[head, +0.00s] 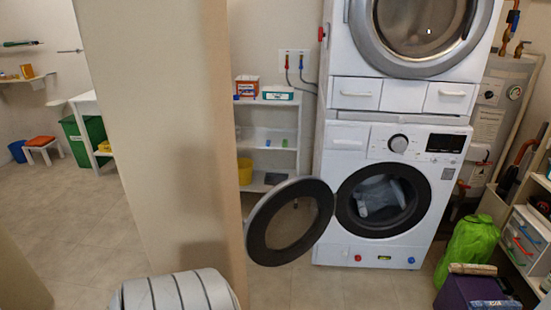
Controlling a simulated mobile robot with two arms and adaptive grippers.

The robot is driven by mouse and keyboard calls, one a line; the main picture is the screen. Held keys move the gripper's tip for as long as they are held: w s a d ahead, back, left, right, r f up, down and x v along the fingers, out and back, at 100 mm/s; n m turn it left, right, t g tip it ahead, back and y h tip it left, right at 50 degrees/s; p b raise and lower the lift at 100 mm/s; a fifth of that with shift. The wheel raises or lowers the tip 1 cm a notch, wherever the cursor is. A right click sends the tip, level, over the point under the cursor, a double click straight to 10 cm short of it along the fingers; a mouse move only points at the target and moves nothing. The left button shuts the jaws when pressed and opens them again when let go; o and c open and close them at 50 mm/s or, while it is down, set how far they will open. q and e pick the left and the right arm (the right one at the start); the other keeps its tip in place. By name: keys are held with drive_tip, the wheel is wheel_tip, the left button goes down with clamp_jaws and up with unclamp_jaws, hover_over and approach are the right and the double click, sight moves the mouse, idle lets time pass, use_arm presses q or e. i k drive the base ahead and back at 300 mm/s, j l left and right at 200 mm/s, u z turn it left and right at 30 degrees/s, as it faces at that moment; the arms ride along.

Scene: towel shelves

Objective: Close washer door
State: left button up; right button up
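The washer (347,150) stands at the right of centre in the head view, below a dryer (340,48). Its round door (322,205), with a dark rim and a grey outer edge, hangs wide open toward the left and front. The drum opening (352,212) shows, with light grey cloth (380,196) inside. The door's left edge overlaps a beige wall edge in the picture; I cannot tell whether they touch. Neither of my grippers is in view.
A beige wall end (165,130) stands left of the washer. A white shelf (270,125) with boxes and a yellow bucket (245,171) is behind the door. A green bag (467,250) and a purple box (463,290) sit on the right floor. Tiled floor (345,285) in front looks clear.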

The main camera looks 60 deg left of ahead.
sight(254, 228)
drive_tip(key=k+j+z, duration=0.2)
drive_tip(key=k+j, duration=0.8)
drive_tip(key=j, duration=0.6)
drive_tip(key=j+z, duration=0.15)
drive_tip(key=j, duration=0.45)
drive_tip(key=k+j, duration=0.15)
drive_tip(key=j, duration=0.45)
drive_tip(key=j+z, duration=0.15)
drive_tip(key=j, duration=0.45)
drive_tip(key=i+j, duration=0.15)
drive_tip(key=j, duration=0.25)
drive_tip(key=i+j, duration=0.15)
drive_tip(key=j, duration=0.25)
drive_tip(key=i+j, duration=0.15)
drive_tip(key=j, duration=0.2)
drive_tip(key=i+j+z, duration=0.1)
drive_tip(key=j, duration=0.3)
drive_tip(key=i+j, duration=0.15)
drive_tip(key=j, duration=0.25)
drive_tip(key=i+j, duration=0.15)
drive_tip(key=j, duration=0.25)
drive_tip(key=k+j, duration=0.55)
drive_tip(key=k, duration=0.1)
